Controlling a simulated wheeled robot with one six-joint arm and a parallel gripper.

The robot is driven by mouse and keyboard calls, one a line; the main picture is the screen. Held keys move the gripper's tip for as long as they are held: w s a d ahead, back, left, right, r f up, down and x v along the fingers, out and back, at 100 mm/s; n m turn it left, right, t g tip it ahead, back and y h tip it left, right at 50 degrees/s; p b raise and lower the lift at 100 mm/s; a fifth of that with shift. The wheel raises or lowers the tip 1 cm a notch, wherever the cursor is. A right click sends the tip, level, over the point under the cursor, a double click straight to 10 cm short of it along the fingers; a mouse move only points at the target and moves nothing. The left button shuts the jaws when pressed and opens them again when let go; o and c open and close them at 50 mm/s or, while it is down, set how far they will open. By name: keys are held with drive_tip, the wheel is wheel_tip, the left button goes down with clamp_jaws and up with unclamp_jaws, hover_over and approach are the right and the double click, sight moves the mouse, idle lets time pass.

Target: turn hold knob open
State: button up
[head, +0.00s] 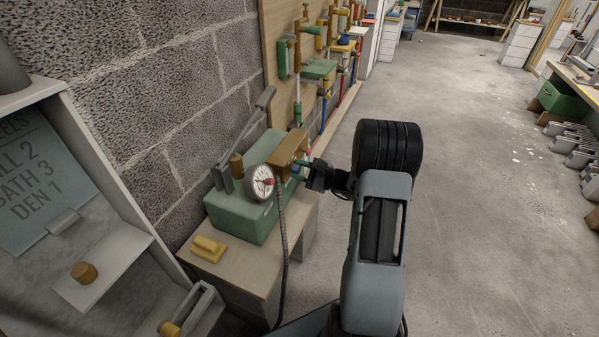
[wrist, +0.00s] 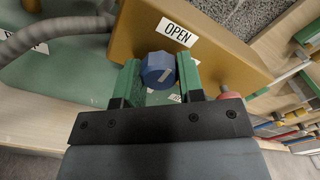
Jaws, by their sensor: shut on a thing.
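The hold knob (wrist: 157,69) is a blue, faceted knob with a short white mark low on its right side, in the wrist view. It sits on a brass-coloured block (wrist: 215,48) with a white OPEN label (wrist: 176,32) above the knob. The white mark is on the side away from that label. My gripper (wrist: 159,82) has its two green fingers on either side of the knob, shut on it. In the head view my gripper (head: 304,172) is at the right side of the brass-coloured block (head: 288,151); the knob is hard to make out there.
The block is on a green pump unit (head: 238,216) with a dial gauge (head: 261,182), a grey lever (head: 262,105) and a hose (head: 282,235), on a wooden-topped bench (head: 225,262). A red knob (wrist: 229,97) is close to my right finger. Open floor (head: 470,220) lies right.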

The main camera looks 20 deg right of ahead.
idle(0.4)
drive_tip(key=o, duration=0.9)
drive_tip(key=p+v, duration=0.2)
drive_tip(key=v, duration=1.1)
drive_tip(key=shift+s+d+p, duration=0.3)
drive_tip(key=shift+p, duration=0.1)
